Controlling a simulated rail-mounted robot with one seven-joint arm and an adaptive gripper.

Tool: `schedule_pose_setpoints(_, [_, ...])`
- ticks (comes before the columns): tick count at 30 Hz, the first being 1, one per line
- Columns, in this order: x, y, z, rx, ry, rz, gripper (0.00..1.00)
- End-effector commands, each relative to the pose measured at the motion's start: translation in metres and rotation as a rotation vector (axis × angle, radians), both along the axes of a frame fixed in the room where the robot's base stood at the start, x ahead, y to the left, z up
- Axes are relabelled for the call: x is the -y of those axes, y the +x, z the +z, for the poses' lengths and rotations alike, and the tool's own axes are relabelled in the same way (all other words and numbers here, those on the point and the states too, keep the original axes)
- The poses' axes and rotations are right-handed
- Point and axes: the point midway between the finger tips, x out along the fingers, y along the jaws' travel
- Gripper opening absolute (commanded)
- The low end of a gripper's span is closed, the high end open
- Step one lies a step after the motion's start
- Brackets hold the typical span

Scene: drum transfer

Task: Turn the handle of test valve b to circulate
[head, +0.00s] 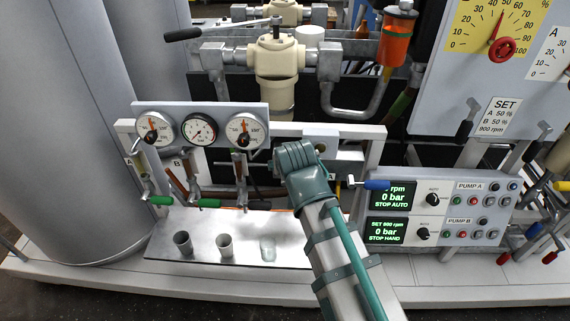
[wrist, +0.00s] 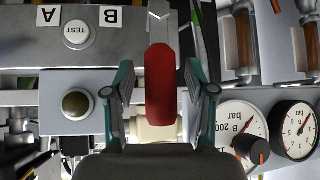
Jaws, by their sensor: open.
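My gripper (wrist: 160,92) is open in the wrist view, with one teal finger on each side of a red handle (wrist: 161,80). Gaps show between the handle and both fingers. The handle runs upright in this view, with a metal stem (wrist: 160,22) at its top end. It lies beside a grey plate (wrist: 30,30) with upside-down labels A, TEST and B (wrist: 111,17), nearest to B. No circulate mark is readable. In the head view my teal arm end (head: 303,165) covers this spot, so the red handle and my fingertips are hidden there.
Gauges (head: 200,130) stand left of my arm, above green-handled valves (head: 160,200). A round button (wrist: 76,105) sits left of my fingers in the wrist view. A blue handle (head: 377,184) and the pump panel (head: 477,210) are on the right. Cups (head: 225,245) stand on the tray below.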

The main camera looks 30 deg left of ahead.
Motion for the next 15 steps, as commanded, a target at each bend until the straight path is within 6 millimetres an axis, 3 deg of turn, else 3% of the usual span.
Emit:
schedule_pose_setpoints(8, [0.010, -0.013, 0.016, 0.001, 0.002, 0.001, 0.56])
schedule_pose_setpoints(15, [0.029, -0.036, 0.046, 0.002, 0.002, 0.001, 0.56])
